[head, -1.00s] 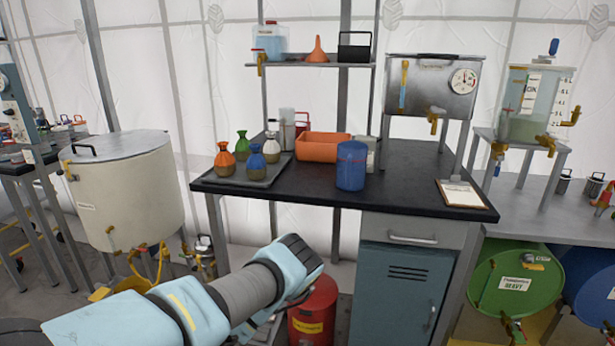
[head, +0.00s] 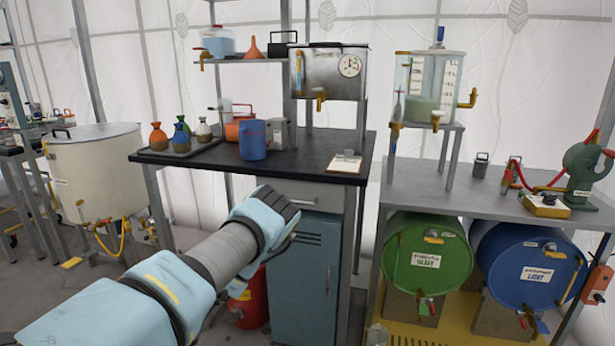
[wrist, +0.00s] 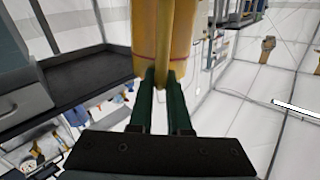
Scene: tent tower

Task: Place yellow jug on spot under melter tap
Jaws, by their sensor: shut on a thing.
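In the wrist view my gripper (wrist: 161,85) is shut on the handle of the yellow jug (wrist: 143,42). In the head view the jug and my fingers are hidden behind my arm's end. A steel tank (head: 322,75) with a round dial stands raised above the black bench, and its brass tap (head: 320,98) points down over the bench top. No label shows that this is the melter. A large cream drum (head: 95,175) at the left also has a tap low down.
The black bench (head: 285,168) holds a blue jug (head: 253,140), several small flasks and a clipboard (head: 345,162). A clear tank (head: 428,85) on a stand is at the right on the grey table (head: 400,185), above green and blue drums. Bench top between blue jug and clipboard is clear.

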